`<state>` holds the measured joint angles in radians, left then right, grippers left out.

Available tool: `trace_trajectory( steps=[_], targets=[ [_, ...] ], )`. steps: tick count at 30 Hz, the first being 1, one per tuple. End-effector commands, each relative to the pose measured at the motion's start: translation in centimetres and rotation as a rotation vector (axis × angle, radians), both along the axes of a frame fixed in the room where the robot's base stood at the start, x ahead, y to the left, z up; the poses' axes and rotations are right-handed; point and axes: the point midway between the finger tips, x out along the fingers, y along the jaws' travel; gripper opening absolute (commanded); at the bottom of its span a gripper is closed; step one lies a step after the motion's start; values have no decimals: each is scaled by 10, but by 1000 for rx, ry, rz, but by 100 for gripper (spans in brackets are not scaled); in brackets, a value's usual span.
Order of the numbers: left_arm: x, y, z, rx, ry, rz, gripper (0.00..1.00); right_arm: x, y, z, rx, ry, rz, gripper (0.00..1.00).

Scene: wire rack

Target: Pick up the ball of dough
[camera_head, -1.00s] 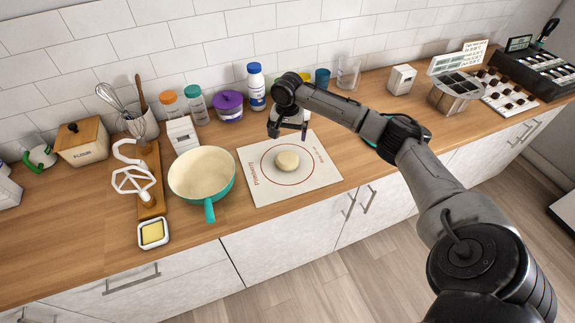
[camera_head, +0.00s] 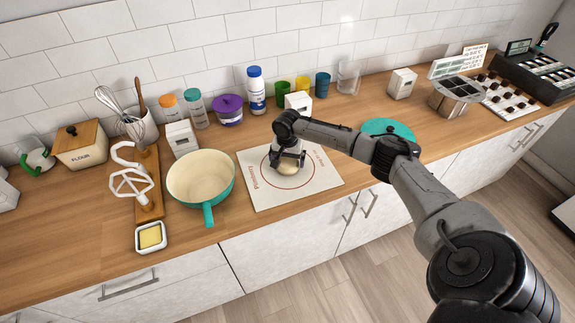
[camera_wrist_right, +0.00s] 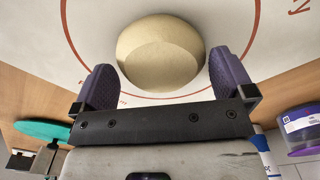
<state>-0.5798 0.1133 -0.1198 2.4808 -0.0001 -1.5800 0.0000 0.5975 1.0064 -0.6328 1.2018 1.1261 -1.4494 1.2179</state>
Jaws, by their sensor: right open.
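The ball of dough (camera_head: 287,169) is pale and round and sits on the white pastry mat (camera_head: 262,193), inside its red circle. My right gripper (camera_head: 289,161) is low over the mat at the dough and covers part of it in the head view. In the right wrist view the dough (camera_wrist_right: 160,54) shows between and just beyond the two purple-padded fingers (camera_wrist_right: 160,78). The fingers are apart, with a gap on each side of the dough. My left gripper is not in view.
A cream pan (camera_head: 200,178) with a teal handle stands left of the mat. A butter dish (camera_head: 150,237) is near the front edge. A teal lid (camera_head: 388,128) lies to the right, partly behind my arm. Jars, cups and a white box (camera_head: 298,102) line the back.

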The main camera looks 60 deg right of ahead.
Motion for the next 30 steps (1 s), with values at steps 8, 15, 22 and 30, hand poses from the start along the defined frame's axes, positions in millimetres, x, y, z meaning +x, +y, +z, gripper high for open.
trace_trajectory(
  steps=[8, 15, 22, 30],
  targets=[
    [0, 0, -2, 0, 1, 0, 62, 0, 0, -15, -1, 1, 0, 100],
    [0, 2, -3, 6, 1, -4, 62, 0, 0, -15, -1, 0, 0, 93],
    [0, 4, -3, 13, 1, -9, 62, 0, 0, -14, -1, 0, 0, 71],
    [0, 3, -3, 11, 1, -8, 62, 0, 0, -14, -1, -1, 0, 62]
  ],
)
